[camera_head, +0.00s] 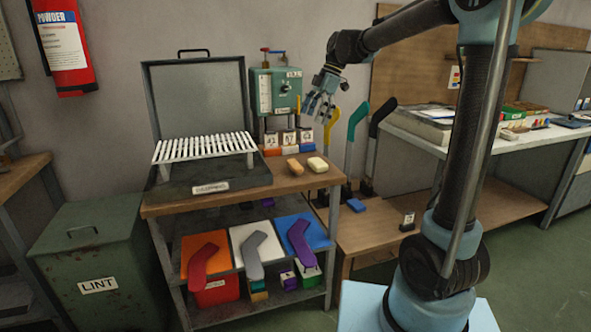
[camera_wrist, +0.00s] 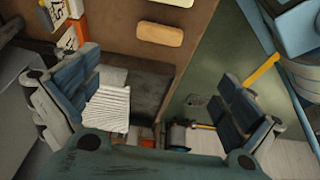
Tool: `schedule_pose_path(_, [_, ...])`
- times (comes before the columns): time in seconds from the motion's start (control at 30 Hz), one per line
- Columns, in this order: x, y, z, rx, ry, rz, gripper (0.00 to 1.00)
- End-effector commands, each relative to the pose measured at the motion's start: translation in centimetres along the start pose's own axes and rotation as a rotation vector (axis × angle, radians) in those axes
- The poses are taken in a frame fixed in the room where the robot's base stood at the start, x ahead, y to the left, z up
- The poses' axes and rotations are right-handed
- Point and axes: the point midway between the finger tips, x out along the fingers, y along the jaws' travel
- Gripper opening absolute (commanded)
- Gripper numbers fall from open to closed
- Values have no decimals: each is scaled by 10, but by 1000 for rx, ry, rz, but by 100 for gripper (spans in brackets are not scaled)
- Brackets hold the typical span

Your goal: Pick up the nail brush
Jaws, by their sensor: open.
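A brown wooden block, which looks like the nail brush (camera_head: 294,166), lies on the wooden bench top (camera_head: 240,197) near its right side. A cream, soap-like block (camera_head: 317,164) lies just right of it, with a small gap. In the wrist view the tan block (camera_wrist: 160,34) is near the top, and the cream block (camera_wrist: 175,2) is cut by the upper edge. Bristles cannot be made out. My gripper (camera_head: 318,105) is open and empty, above and slightly right of the blocks. Its fingers (camera_wrist: 160,88) stand wide apart in the wrist view, and the tan block is beyond them.
A white slatted rack (camera_head: 205,147) stands on the bench at left, before an upright grey panel (camera_head: 197,95). A green gauge box (camera_head: 277,92) and labelled cards (camera_head: 288,138) are behind the blocks. Coloured sock-shaped boards (camera_head: 356,120) stand upright at right, close to my gripper.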

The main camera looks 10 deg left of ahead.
Motion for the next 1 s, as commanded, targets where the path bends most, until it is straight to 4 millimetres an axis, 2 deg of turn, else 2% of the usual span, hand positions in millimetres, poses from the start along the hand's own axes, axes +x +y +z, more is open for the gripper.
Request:
schedule_pose_path(0.17, [13,5,-5,-30,6,-6,100])
schedule_pose_path(0.7, [105,4,-4,-27,5,-5,100])
schedule_pose_path(1.0, [126,4,-3,-25,5,-5,100])
